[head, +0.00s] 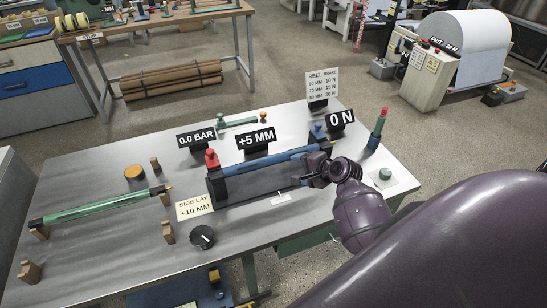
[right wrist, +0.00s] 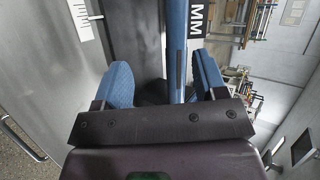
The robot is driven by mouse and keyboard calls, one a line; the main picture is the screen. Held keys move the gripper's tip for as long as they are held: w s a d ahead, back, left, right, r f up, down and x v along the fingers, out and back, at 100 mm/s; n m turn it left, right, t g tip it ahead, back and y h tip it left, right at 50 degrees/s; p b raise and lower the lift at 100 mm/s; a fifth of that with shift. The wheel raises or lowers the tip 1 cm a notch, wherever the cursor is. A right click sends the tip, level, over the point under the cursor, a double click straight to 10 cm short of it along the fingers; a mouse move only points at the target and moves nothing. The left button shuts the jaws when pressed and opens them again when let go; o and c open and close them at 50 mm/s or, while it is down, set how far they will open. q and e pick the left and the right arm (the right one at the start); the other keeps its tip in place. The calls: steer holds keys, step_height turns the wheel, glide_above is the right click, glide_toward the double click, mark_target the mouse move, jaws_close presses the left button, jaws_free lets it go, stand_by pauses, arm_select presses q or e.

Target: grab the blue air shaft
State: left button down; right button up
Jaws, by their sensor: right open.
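The blue air shaft (head: 272,158) lies across a dark stand (head: 238,187) on the grey table, below the "+5 MM" sign. My right gripper (head: 318,163) is at the right end of the shaft. In the right wrist view its blue-padded fingers (right wrist: 165,82) are open. The shaft (right wrist: 177,42) runs between them, closer to the right finger, with gaps on both sides. The gripper body hides part of the shaft's right end in the head view. My left gripper is not in view.
A red knob (head: 211,159) stands at the shaft's left end, and a red-and-green pointed post (head: 377,130) at the right. A green shaft (head: 105,206) rests on wooden supports at the left. A black dial (head: 202,237) is in front. Signs stand behind the stand.

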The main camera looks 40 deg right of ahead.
mark_target(277, 160)
steer(key=shift+m, duration=0.6)
steer(key=w, duration=0.2)
steer(key=w+f, duration=0.1)
steer(key=w, duration=0.1)
steer(key=w+a, duration=0.1)
steer(key=shift+w+f, duration=0.3)
steer(key=shift+w, duration=0.1)
steer(key=shift+r+b+x, duration=0.15)
steer(key=shift+b+x, duration=0.05)
steer(key=shift+x, duration=1.15)
steer(key=shift+r+b+x, duration=0.15)
steer(key=shift+b+x, duration=0.05)
steer(key=shift+x, duration=1.15)
steer(key=shift+w+a, duration=0.15)
jaws_close()
